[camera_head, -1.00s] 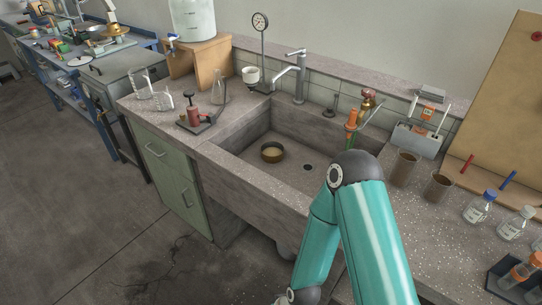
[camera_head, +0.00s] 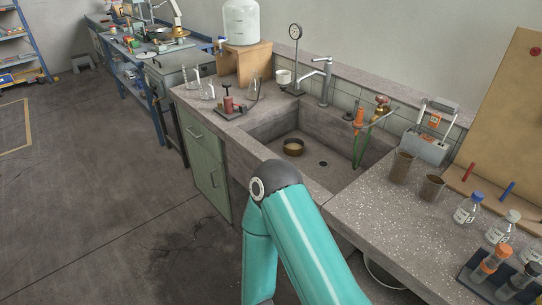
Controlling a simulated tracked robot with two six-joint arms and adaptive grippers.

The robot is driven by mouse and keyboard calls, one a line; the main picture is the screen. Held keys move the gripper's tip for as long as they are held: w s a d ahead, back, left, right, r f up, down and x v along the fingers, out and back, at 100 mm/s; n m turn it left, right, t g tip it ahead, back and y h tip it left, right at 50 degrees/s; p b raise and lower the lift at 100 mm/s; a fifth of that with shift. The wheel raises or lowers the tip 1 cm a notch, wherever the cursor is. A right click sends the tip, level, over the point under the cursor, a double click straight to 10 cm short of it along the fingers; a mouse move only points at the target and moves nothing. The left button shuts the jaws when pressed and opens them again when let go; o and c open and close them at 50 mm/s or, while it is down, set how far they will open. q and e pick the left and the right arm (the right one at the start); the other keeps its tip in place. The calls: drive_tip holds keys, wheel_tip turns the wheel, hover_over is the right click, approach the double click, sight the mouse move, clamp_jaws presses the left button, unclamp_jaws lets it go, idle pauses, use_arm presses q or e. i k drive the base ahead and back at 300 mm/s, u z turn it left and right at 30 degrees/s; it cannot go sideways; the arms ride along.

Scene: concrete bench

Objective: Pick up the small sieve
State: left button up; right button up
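The small sieve (camera_head: 293,147) looks like a round brass-rimmed pan. It sits on the floor of the sink basin (camera_head: 322,181), left of the dark drain. A teal arm of mine rises from the bottom of the view and bends at a dark joint in front of the sink, with its far link running back down. Neither gripper shows in the view, so nothing is seen touching the sieve.
The faucet (camera_head: 324,82) stands behind the basin. Two brown beakers, bottles and a tube rack (camera_head: 499,278) stand on the right counter.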

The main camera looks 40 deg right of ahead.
sight(293, 147)
drive_tip(key=u, duration=0.5)
drive_tip(key=k, duration=0.55)
drive_tip(key=u, duration=0.4)
drive_tip(key=i, duration=1.25)
drive_tip(key=z, duration=0.95)
drive_tip(key=i, duration=1.25)
drive_tip(key=z, duration=1.25)
drive_tip(key=i, duration=0.65)
drive_tip(key=z, duration=0.4)
drive_tip(key=k, duration=0.9)
drive_tip(key=z, duration=0.2)
drive_tip(key=i, duration=0.9)
drive_tip(key=u, duration=0.15)
